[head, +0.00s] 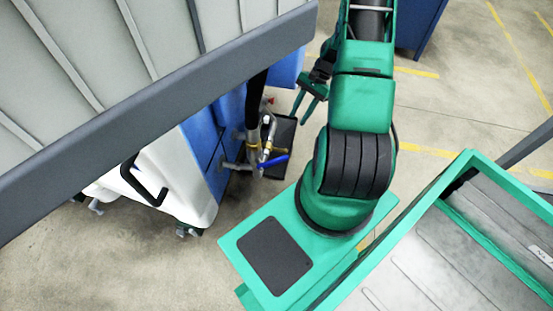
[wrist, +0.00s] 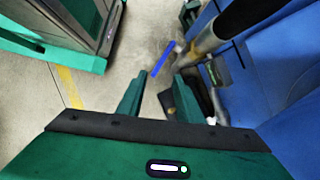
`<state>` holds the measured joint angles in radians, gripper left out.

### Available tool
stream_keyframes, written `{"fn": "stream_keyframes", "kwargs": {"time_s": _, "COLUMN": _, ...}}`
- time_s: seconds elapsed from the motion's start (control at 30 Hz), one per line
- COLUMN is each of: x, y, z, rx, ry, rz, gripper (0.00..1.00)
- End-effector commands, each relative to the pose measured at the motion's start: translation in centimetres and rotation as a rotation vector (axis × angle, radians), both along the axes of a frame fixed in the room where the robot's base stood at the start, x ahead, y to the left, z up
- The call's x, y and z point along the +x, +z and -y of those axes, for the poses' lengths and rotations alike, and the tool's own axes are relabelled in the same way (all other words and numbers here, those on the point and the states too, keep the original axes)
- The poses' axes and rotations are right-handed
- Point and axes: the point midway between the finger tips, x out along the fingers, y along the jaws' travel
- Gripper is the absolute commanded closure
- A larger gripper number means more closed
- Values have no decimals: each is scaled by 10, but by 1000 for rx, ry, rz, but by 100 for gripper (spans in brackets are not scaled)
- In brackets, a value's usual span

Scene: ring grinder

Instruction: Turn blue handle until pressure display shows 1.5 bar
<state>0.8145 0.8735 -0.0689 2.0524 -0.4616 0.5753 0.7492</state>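The blue handle (head: 274,161) is a small bar on metal pipework (head: 255,150) at the side of the blue machine, in the head view. In the wrist view the blue handle (wrist: 163,58) shows as a slanted bar beyond the fingertips, roughly in line with the gap between them. My gripper (head: 302,114) is above and to the right of the handle in the head view. Its green fingers (wrist: 160,80) are apart with nothing between them, and they do not appear to touch the handle. I cannot make out a readable pressure display in either view.
A thick pipe (wrist: 240,22) and blue machine panels (wrist: 275,80) stand close on the right in the wrist view. In the head view a grey-edged surface (head: 150,100) overhangs the left. A white container (head: 180,175) stands beside the pipework. Open concrete floor (head: 110,255) lies at lower left.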

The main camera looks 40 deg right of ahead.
Motion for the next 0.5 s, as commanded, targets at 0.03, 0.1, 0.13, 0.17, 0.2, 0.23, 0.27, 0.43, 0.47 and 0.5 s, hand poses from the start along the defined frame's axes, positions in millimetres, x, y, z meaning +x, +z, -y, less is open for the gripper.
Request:
{"fn": "stream_keyframes", "kwargs": {"time_s": 0.03, "x": -2, "y": -21, "z": -1, "rx": 33, "ry": -44, "rz": -8, "gripper": 67}}
{"fn": "stream_keyframes", "kwargs": {"time_s": 0.1, "x": -4, "y": -46, "z": -3, "rx": 73, "ry": -102, "rz": -14, "gripper": 67}}
{"fn": "stream_keyframes", "kwargs": {"time_s": 0.13, "x": -4, "y": -56, "z": -4, "rx": 90, "ry": -128, "rz": -16, "gripper": 67}}
{"fn": "stream_keyframes", "kwargs": {"time_s": 0.17, "x": -5, "y": -66, "z": -5, "rx": 107, "ry": -154, "rz": -17, "gripper": 67}}
{"fn": "stream_keyframes", "kwargs": {"time_s": 0.2, "x": -6, "y": -79, "z": -8, "rx": 130, "ry": -187, "rz": -22, "gripper": 67}}
{"fn": "stream_keyframes", "kwargs": {"time_s": 0.23, "x": -6, "y": -88, "z": -9, "rx": 146, "ry": -212, "rz": -22, "gripper": 67}}
{"fn": "stream_keyframes", "kwargs": {"time_s": 0.27, "x": -6, "y": -97, "z": -11, "rx": 162, "ry": -236, "rz": -23, "gripper": 67}}
{"fn": "stream_keyframes", "kwargs": {"time_s": 0.43, "x": -9, "y": -134, "z": -21, "rx": 236, "ry": -345, "rz": -31, "gripper": 67}}
{"fn": "stream_keyframes", "kwargs": {"time_s": 0.47, "x": -10, "y": -139, "z": -23, "rx": 246, "ry": -358, "rz": -34, "gripper": 67}}
{"fn": "stream_keyframes", "kwargs": {"time_s": 0.5, "x": -10, "y": -144, "z": -24, "rx": 255, "ry": -373, "rz": -34, "gripper": 67}}
